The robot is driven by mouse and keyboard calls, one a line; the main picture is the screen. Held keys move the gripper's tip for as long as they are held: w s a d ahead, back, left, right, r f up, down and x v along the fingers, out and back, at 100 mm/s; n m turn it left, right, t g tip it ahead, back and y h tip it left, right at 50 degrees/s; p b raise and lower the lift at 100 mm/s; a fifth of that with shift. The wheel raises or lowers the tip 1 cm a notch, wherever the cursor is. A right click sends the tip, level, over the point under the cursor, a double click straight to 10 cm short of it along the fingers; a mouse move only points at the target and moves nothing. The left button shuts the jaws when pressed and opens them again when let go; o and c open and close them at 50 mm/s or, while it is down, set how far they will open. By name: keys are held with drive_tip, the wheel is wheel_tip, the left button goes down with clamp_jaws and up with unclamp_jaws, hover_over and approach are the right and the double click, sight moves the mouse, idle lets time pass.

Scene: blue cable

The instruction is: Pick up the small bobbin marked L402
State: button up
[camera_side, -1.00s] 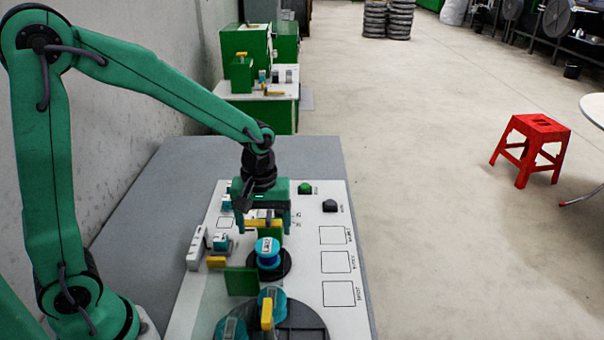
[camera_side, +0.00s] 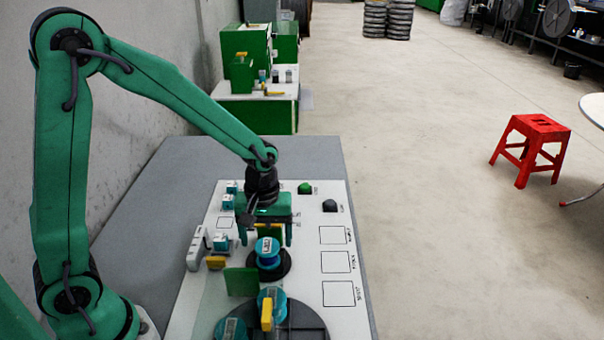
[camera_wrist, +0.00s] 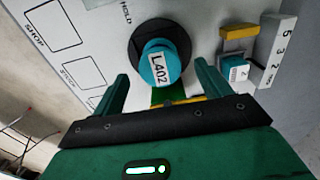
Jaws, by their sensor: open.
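The small bobbin marked L402 (camera_wrist: 160,66) is teal with a white label and stands upright on a round black base. In the side view the bobbin (camera_side: 267,248) shows with a blue body below its teal top. My gripper (camera_wrist: 163,88) is open and empty. Its two green fingers reach down on either side of the near part of the bobbin in the wrist view, and the bobbin lies a little beyond the fingertips. In the side view my gripper (camera_side: 268,238) is above and just behind the bobbin, and the bobbin hides part of the gap between the fingers.
A green upright plate (camera_side: 241,282) and a larger dark disc (camera_side: 300,325) bearing teal bobbins and a yellow piece stand in front. A yellow block (camera_wrist: 239,32) and a small teal-and-white item (camera_wrist: 236,72) lie beside the bobbin. The printed squares on the board (camera_side: 338,294) are bare.

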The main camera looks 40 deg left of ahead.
sight(267, 245)
drive_tip(key=shift+f, duration=2.2)
drive_tip(key=c, duration=1.2)
drive_tip(key=shift+o, duration=0.2)
drive_tip(key=shift+w+r, duration=0.1)
drive_tip(key=shift+r, duration=0.1)
drive_tip(key=shift+r, duration=4.85)
